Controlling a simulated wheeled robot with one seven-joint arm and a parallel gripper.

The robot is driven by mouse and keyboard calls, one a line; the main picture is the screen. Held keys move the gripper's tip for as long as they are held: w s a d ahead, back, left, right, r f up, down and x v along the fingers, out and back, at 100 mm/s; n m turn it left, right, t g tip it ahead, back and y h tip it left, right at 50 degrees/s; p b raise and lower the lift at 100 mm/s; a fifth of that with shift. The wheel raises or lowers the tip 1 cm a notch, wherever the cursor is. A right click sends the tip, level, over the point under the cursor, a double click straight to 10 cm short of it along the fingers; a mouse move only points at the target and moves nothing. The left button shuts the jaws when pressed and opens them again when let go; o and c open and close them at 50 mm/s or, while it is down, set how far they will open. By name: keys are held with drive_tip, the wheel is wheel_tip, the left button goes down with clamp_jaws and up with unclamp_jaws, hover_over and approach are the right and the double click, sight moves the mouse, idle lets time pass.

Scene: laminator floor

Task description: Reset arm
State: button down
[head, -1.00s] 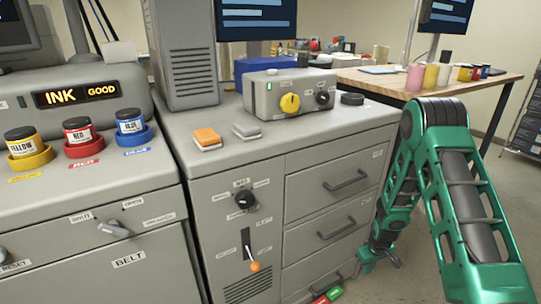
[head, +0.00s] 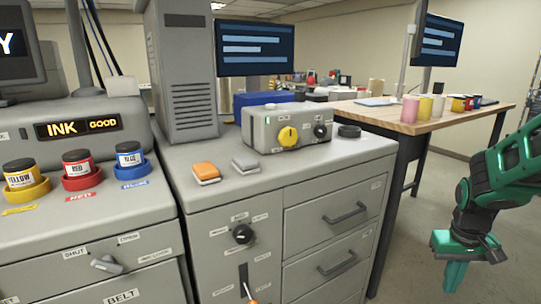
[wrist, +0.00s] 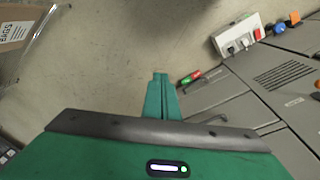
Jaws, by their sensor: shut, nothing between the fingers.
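My green arm is at the right of the head view, with my gripper (head: 452,274) hanging down to the right of the grey cabinet's drawers, over the floor. In the wrist view, my gripper (wrist: 160,78) shows its fingers together, with nothing between them. The fingers point over bare floor, beside the cabinet's lower front. The gripper is apart from the cabinet and the table.
The grey cabinet (head: 337,165) carries a control box (head: 287,127) with a yellow knob, and orange (head: 206,171) and grey blocks. A wooden table (head: 430,115) with several cups stands behind. Ink jars (head: 76,163) sit at left.

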drive_tip(key=s+a+r+m, duration=0.1)
drive_tip(key=s+r, duration=0.3)
drive_tip(key=s, duration=0.5)
drive_tip(key=s+a+r+m+y, duration=0.1)
drive_tip(key=s+a+r+m, duration=0.1)
drive_tip(key=s, duration=0.7)
drive_tip(key=shift+s+a+r+m, duration=0.2)
drive_tip(key=shift+s+r+m, duration=0.15)
drive_tip(key=shift+r, duration=0.5)
